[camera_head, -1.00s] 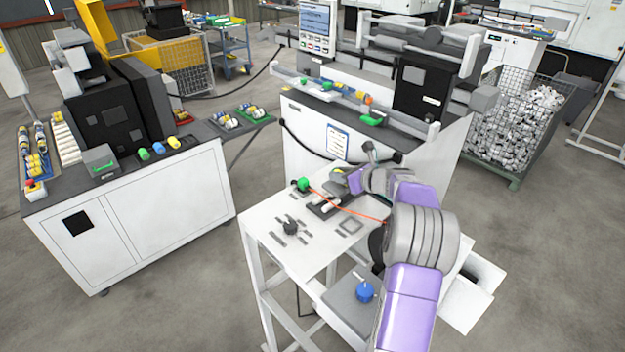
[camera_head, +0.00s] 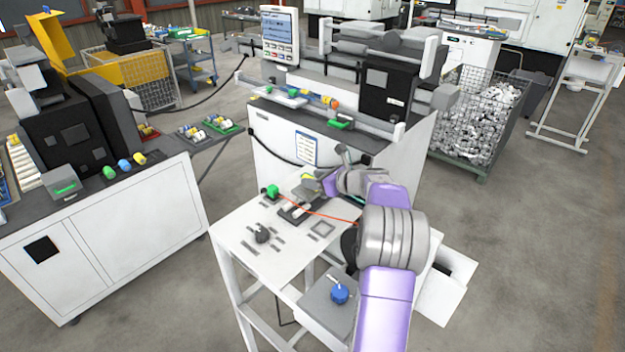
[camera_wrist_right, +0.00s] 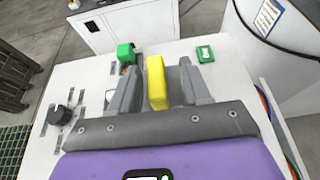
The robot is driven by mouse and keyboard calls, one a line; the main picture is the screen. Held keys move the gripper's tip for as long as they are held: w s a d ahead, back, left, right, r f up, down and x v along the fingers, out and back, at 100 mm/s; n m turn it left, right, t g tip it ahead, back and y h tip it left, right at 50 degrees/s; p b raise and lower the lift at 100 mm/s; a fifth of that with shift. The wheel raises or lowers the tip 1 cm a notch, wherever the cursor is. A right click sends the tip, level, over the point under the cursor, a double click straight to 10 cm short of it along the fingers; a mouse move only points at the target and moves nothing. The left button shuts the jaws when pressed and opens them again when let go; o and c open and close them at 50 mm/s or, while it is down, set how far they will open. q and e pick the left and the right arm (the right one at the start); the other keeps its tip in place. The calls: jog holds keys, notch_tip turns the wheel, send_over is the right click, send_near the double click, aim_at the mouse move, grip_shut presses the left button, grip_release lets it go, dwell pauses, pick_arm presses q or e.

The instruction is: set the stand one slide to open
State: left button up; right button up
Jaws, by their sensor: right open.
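Stand one appears to be the white-topped stand (camera_head: 232,234) in front of me. A dark slotted fitting with a pale bar (camera_head: 298,211), perhaps the slide, is on its top. My right gripper (camera_wrist_right: 158,82) is over the far part of the top, its two grey fingers apart. A yellow block (camera_wrist_right: 156,82) shows between them, with a gap on its right side; it looks not clamped. I cannot tell whether it is the slide's handle. The slide's position is unclear, as my wrist hides part of it. My left gripper is out of view.
On the stand are a green knob (camera_head: 272,190), a black knob (camera_head: 262,236) and a blue knob (camera_head: 340,293) on a grey box. An orange cable (camera_head: 320,213) crosses the top. A white machine cabinet (camera_head: 275,150) stands behind. Open floor lies right.

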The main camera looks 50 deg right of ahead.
jog(key=b+v, duration=0.1)
jog(key=v, duration=0.5)
jog(key=shift+s, duration=0.35)
jog(key=shift+w+r, duration=0.1)
